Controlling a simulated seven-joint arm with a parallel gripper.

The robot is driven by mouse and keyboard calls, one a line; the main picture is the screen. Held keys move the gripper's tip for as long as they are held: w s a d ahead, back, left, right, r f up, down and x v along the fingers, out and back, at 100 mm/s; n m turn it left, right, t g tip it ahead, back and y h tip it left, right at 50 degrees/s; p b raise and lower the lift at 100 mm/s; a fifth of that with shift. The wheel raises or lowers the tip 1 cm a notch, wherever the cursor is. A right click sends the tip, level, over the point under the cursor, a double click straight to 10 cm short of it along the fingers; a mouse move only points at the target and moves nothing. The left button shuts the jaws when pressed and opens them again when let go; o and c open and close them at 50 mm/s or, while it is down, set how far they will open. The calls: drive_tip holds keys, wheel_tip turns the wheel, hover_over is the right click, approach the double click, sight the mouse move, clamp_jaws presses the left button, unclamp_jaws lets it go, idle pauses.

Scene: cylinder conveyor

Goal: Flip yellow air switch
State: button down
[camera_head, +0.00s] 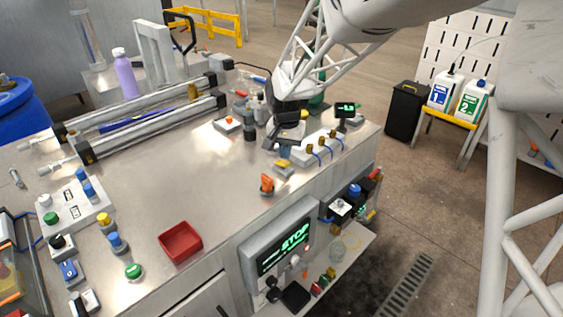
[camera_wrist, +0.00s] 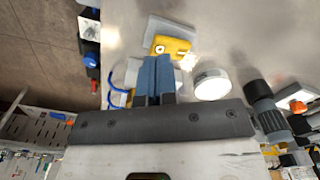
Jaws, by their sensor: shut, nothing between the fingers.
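The yellow air switch (camera_head: 284,164) sits on a small light grey base near the right edge of the metal table. In the wrist view the yellow switch (camera_wrist: 172,46) lies just beyond my fingertips, with a round mark on its left part. My gripper (camera_head: 270,146) is low over the table, beside and a little above the switch. In the wrist view my gripper (camera_wrist: 157,60) has its two blue-grey fingers together, with nothing between them. The fingertips overlap the near edge of the switch in that view; I cannot tell whether they touch it.
A white block with brass fittings and blue tubes (camera_head: 318,148) stands right of the switch. An orange-handled switch (camera_head: 267,184) is nearer the front edge. A white round part (camera_wrist: 211,84) and a dark cylinder (camera_wrist: 259,92) stand close by. A red tray (camera_head: 180,242) lies front left; the middle is clear.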

sight(287, 164)
drive_tip(key=shift+f, duration=1.25)
idle(1.2)
drive_tip(key=shift+r, duration=3.5)
drive_tip(key=shift+s, duration=0.1)
drive_tip(key=shift+s+d+r, duration=0.15)
drive_tip(key=shift+d+r, duration=0.05)
drive_tip(key=s+d+r+n+t, duration=0.1)
drive_tip(key=s+d+r, duration=0.3)
drive_tip(key=s+d, duration=0.3)
drive_tip(key=s+d+r, duration=0.3)
drive_tip(key=s+d, duration=0.1)
drive_tip(key=s, duration=0.6)
drive_tip(key=s+d+n, duration=0.1)
drive_tip(key=s+d, duration=0.2)
drive_tip(key=s, duration=0.5)
drive_tip(key=s+d+f+t, duration=0.1)
drive_tip(key=s+d, duration=0.2)
drive_tip(key=s, duration=0.6)
drive_tip(key=shift+s+d+n+t, duration=0.2)
drive_tip(key=shift+d+n+t, duration=0.1)
drive_tip(key=shift+n, duration=0.1)
